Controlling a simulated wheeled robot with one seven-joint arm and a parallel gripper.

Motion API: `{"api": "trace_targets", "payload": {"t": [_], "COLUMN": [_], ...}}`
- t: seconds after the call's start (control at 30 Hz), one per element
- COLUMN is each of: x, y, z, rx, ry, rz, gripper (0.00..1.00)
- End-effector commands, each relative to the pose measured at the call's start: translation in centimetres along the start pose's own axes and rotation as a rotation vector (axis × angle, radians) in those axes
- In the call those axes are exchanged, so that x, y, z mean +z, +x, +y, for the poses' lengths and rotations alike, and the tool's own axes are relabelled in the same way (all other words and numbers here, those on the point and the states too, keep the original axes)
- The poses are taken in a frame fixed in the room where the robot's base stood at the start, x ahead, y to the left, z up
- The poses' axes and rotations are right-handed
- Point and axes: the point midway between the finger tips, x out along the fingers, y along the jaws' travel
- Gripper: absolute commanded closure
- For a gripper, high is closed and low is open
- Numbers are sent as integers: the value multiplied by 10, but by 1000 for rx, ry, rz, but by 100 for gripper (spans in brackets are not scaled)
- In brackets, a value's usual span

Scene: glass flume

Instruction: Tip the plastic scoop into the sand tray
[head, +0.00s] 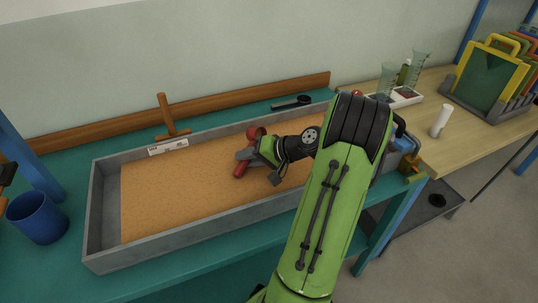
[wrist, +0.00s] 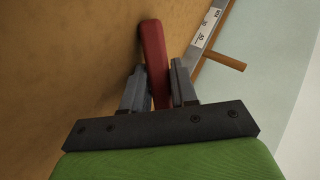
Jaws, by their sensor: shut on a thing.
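The red plastic scoop (head: 240,170) is held over the sand tray (head: 104,212), a long grey-walled tray of flat orange-brown sand. My gripper (head: 247,153) is shut on the scoop above the middle of the sand. In the wrist view my gripper (wrist: 158,88) has the scoop's red handle (wrist: 153,50) between its two fingers. A rounded red part shows beyond the gripper in the head view. The scoop's bowl is mostly hidden, and I cannot tell whether it holds sand.
A wooden T-shaped tool (head: 165,115) stands at the tray's back wall beside a white scale label (head: 168,147). A black ladle-like tool (head: 291,102) lies behind the tray. A blue cup (head: 38,219) stands left. Glassware (head: 386,80) and a rack of colored panels (head: 490,80) are right.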

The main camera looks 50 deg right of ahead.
Motion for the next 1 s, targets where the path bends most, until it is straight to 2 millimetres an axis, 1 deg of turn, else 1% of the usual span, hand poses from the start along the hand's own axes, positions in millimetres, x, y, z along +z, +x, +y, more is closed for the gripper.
{"api": "trace_targets", "payload": {"t": [0.43,1.0], "x": [0,0], "y": [1,-5], "z": [1,-3], "rx": [-40,-82], "ry": [-16,-33], "rz": [26,51], "gripper": [100,100]}}
